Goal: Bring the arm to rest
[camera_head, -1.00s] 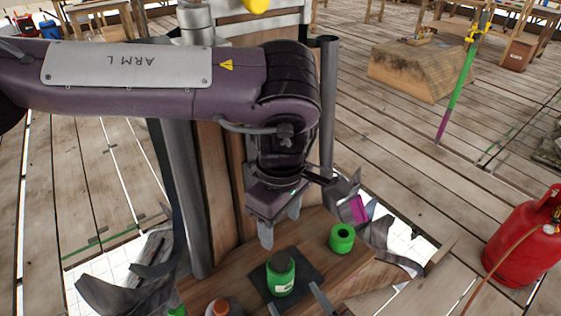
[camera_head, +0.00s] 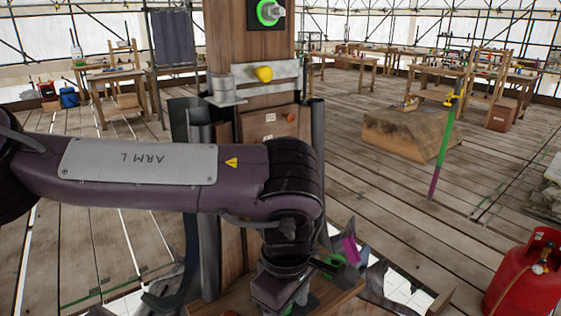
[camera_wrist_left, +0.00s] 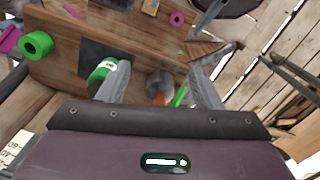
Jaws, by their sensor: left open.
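My left arm (camera_head: 140,175) comes in from the left across the head view and bends down at its wrist. My left gripper (camera_head: 278,308) points down in front of the wooden post, its fingertips cut off by the bottom edge. In the left wrist view the gripper's two fingers (camera_wrist_left: 160,88) stand apart with nothing held between them. Beyond them, a green cylinder with a white label (camera_wrist_left: 103,72) stands on a dark square pad on a wooden board. A green ring (camera_wrist_left: 37,45) lies on the same board. My right gripper is not in view.
A red gas cylinder (camera_head: 525,275) stands at right.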

